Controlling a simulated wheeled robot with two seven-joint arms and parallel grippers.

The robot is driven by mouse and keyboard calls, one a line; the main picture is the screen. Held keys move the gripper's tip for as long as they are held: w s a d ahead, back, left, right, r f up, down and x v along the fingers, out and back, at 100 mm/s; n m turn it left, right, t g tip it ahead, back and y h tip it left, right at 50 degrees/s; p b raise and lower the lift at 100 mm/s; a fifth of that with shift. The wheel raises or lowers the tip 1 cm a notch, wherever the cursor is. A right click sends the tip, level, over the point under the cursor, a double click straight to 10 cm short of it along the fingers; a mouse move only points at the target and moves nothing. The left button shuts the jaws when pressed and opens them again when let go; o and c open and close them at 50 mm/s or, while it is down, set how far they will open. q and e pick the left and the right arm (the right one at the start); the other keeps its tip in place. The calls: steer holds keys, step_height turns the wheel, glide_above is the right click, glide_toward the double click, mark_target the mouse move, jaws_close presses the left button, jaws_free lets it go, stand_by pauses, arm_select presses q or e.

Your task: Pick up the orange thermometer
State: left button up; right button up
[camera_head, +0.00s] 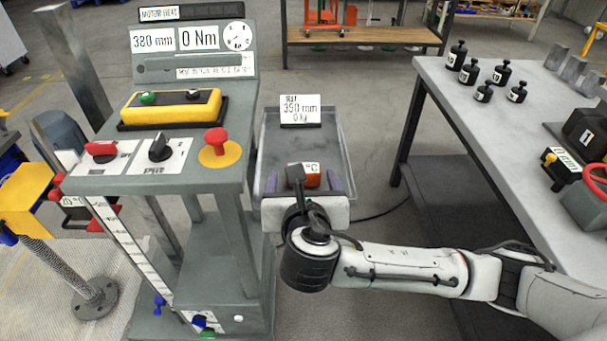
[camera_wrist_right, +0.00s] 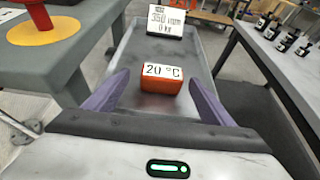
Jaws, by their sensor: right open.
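The orange thermometer (camera_wrist_right: 161,82) is a small box with a white label reading 20 °C. It rests on the grey tray-like platform (camera_wrist_right: 189,53). In the head view the thermometer (camera_head: 312,178) is partly hidden behind my right wrist. My right gripper (camera_wrist_right: 155,92) has its two purple fingers spread wide, one on each side of the thermometer and nearer to the camera. The fingers look apart from it. In the head view my right gripper (camera_head: 312,186) is over the near end of the platform. My left gripper is not in view.
A control console (camera_head: 185,150) with a red mushroom button (camera_head: 216,141) stands close on the left. A sign (camera_head: 300,110) reading 350 mm, 0 kg stands at the platform's far end. A workbench (camera_head: 440,85) with several black weights is on the right.

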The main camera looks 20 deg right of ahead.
steer(key=x, duration=0.3)
steer(key=shift+w+d, duration=0.3)
steer(key=shift+w, duration=0.05)
steer(key=c, duration=1.3)
steer(key=shift+o, duration=0.2)
step_height(320, 180, up, 10)
steer(key=shift+f+p, duration=0.2)
steer(key=shift+p, duration=0.35)
steer(key=shift+d+r, duration=0.1)
steer(key=shift+r, duration=0.15)
steer(key=s+d+r+n+y, duration=0.3)
steer(key=s+r, duration=0.3)
steer(key=r, duration=0.2)
steer(key=shift+s+d+r+t+y, duration=0.15)
steer(key=shift+s+d+t+y, duration=0.2)
steer(key=shift+d, duration=0.2)
